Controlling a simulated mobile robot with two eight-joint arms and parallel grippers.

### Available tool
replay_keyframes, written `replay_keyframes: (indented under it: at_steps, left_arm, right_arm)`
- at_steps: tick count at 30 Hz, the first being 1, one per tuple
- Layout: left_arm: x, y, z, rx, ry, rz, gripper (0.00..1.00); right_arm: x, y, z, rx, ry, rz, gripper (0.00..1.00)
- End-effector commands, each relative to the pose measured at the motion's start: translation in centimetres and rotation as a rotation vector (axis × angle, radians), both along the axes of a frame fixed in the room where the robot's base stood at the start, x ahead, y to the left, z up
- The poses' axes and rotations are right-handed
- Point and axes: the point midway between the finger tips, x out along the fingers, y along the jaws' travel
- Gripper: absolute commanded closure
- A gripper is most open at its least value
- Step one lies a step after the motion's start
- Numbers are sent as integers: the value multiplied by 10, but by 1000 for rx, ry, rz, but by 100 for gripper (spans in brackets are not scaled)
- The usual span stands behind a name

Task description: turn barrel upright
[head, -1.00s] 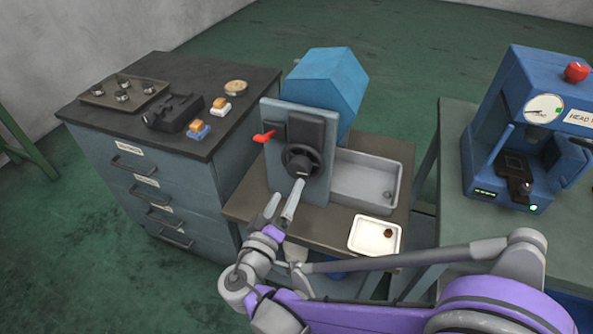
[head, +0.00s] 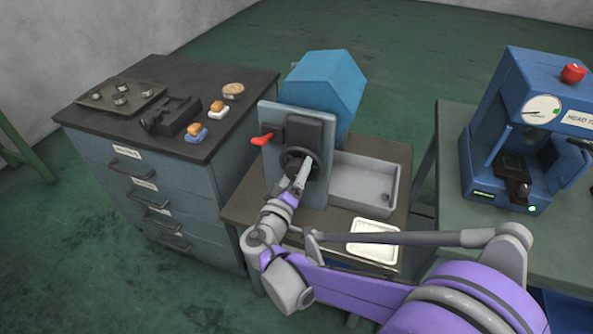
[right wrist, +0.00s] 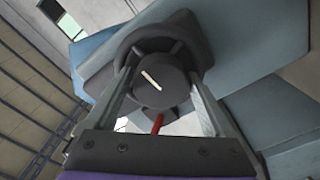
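The blue many-sided barrel (head: 325,80) sits behind the upright grey panel (head: 269,150) of a bench machine. A dark round handwheel with a hub (right wrist: 158,83) is on the panel's front; in the right wrist view a pale line on the hub runs slantwise. My right gripper (head: 303,170) is at the handwheel. In the right wrist view its two fingers are wide apart, one on each side of the hub; I cannot tell whether they touch it. The fingers and arm hide part of the wheel in the head view. My left gripper is out of view.
A red lever (head: 261,140) sticks out left of the panel. A grey bin (head: 391,196) stands right of the machine, with a white tray (head: 384,256) in front, partly behind my arm. A cabinet (head: 75,112) is at left, a blue press (head: 471,165) at right.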

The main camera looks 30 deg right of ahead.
Motion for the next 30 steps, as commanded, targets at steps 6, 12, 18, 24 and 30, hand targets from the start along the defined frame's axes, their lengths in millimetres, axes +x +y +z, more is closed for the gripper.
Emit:
replay_keyframes:
  at_steps: [6, 12, 18, 24, 30]
  left_arm:
    - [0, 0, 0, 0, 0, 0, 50]
    - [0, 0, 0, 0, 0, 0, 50]
    - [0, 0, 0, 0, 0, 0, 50]
    - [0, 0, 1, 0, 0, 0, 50]
    - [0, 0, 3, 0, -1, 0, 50]
  right_arm:
    - [0, 0, 0, 0, 0, 0, 54]
    - [0, 0, 0, 1, 1, 1, 82]
    - [0, 0, 0, -14, 17, 0, 82]
    - [0, 0, 0, -68, 80, 0, 82]
    - [0, 1, 0, -168, 199, 1, 82]
